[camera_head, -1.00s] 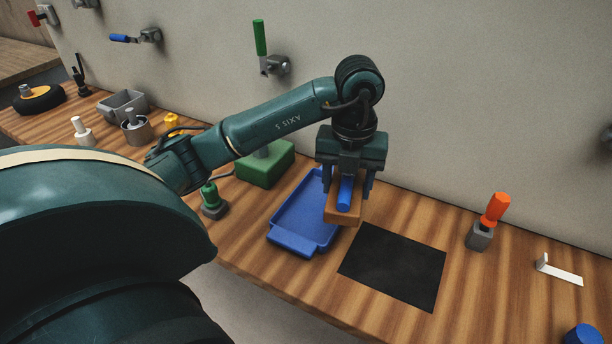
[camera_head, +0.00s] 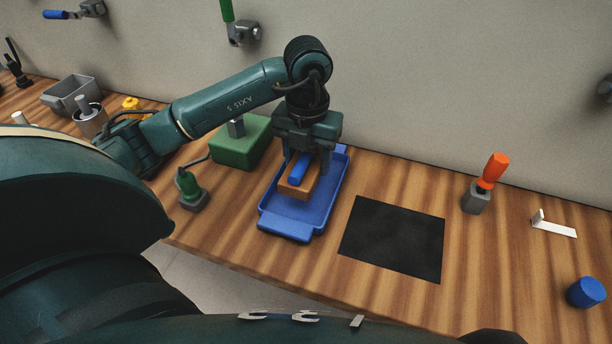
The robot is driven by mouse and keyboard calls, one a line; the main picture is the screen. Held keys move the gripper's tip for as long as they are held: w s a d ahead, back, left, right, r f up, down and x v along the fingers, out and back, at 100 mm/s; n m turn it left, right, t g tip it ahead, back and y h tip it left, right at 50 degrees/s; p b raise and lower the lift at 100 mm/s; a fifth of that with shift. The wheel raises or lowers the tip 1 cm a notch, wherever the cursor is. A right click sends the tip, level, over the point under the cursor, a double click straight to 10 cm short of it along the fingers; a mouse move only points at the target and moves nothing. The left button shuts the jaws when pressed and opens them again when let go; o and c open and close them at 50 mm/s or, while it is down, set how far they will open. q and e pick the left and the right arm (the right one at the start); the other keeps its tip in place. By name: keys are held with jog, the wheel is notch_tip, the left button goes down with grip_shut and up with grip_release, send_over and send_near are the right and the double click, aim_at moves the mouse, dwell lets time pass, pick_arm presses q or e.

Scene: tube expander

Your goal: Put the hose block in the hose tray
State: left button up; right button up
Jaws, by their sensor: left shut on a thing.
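The hose block is a wooden block (camera_head: 294,191) with a blue hose piece (camera_head: 299,168) along its top. The hose tray is a blue tray (camera_head: 318,214) with a raised rim and a front lip, on the wooden bench. My left gripper (camera_head: 304,171) points down over the tray and is shut on the hose block. The block appears within the tray's outline, low over or at its floor; I cannot tell whether it touches. The gripper hides the block's far end. My right gripper is not in view.
A black mat (camera_head: 393,239) lies right of the tray. A green box (camera_head: 240,144) stands behind left, and a small green-topped device (camera_head: 190,189) stands left. An orange-handled tool (camera_head: 486,183), white bracket (camera_head: 554,226) and blue cylinder (camera_head: 585,292) are at right. The wall is behind.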

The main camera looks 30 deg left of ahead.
aim_at(307, 175)
pick_arm(q)
jog(key=shift+f, duration=2.35)
jog(key=shift+f, duration=0.1)
jog(key=shift+f, duration=0.15)
jog(key=o, duration=1.3)
notch_tip(307, 175, up, 12)
jog(key=shift+r+p, duration=0.25)
jog(key=shift+p, duration=0.05)
jog(key=shift+s+f, duration=0.1)
